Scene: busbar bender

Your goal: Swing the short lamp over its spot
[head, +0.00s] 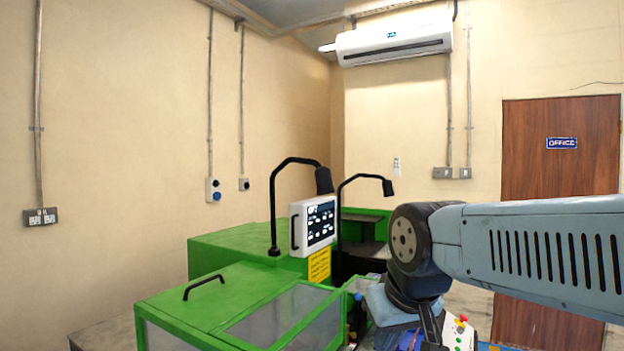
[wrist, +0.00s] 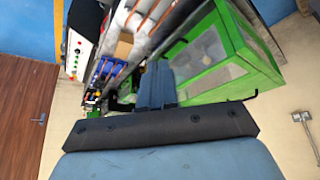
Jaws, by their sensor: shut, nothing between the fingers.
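Two black gooseneck lamps stand at the green machine in the head view. The left lamp (head: 272,205) rises from the green top beside the control panel, its head (head: 324,180) hanging above the panel. The right lamp (head: 340,205) looks lower and smaller, its head (head: 388,188) pointing right and down; I take it for the short lamp. My arm's wrist is right of and below that head, apart from it in the picture. My gripper (wrist: 155,85) is shut and empty in the wrist view, fingers together. Neither lamp is clear there. The lamp's spot cannot be made out.
The white control panel (head: 314,222) stands between the lamps. A green guard box with clear windows (head: 205,308) fills the front; it also shows in the wrist view (wrist: 228,55). A small panel with coloured buttons (head: 460,330) is at lower right. Space above the machine is open.

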